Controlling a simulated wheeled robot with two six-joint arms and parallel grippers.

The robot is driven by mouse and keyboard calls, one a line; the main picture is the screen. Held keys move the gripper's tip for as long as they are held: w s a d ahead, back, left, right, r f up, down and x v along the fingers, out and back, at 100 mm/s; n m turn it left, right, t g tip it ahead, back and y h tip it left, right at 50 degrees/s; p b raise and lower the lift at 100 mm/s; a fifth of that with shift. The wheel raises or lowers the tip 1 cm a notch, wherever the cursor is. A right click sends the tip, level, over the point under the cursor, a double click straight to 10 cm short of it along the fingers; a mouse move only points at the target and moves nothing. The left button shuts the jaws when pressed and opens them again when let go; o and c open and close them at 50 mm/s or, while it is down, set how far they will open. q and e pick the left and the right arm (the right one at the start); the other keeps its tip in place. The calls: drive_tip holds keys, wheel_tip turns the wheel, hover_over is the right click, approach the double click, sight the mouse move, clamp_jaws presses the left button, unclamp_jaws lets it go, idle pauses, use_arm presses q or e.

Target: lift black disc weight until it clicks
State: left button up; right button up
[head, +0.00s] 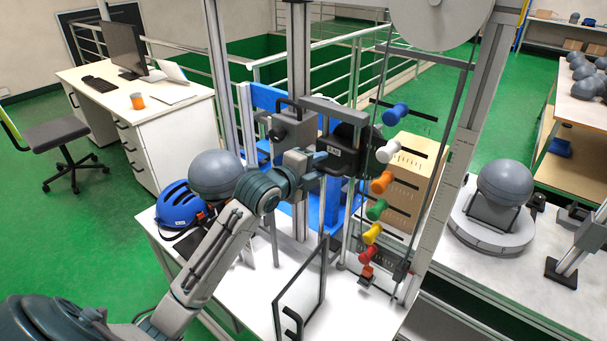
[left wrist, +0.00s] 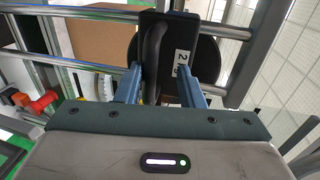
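The black disc weight (head: 350,135) is on the tower's metal frame in the head view. Its dark round face, label and curved handle (left wrist: 153,60) fill the top middle of the left wrist view (left wrist: 205,60). My left gripper (head: 322,160) is at the weight's front. In the left wrist view its two blue fingers (left wrist: 160,80) stand apart with the handle between them, nearer the left finger. A gap shows on the right side; whether a finger touches the handle is unclear. My right gripper is not in view.
Coloured knobs (head: 376,210) run down the tower to the right of the weight. A clear panel (head: 300,295) stands at the front of the white table (head: 255,290). A blue helmet (head: 179,205) and a grey ball (head: 215,172) are left of the tower, close to my arm.

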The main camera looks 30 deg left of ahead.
use_arm(q)
drive_tip(key=b+v, duration=0.2)
drive_tip(key=v, duration=0.7)
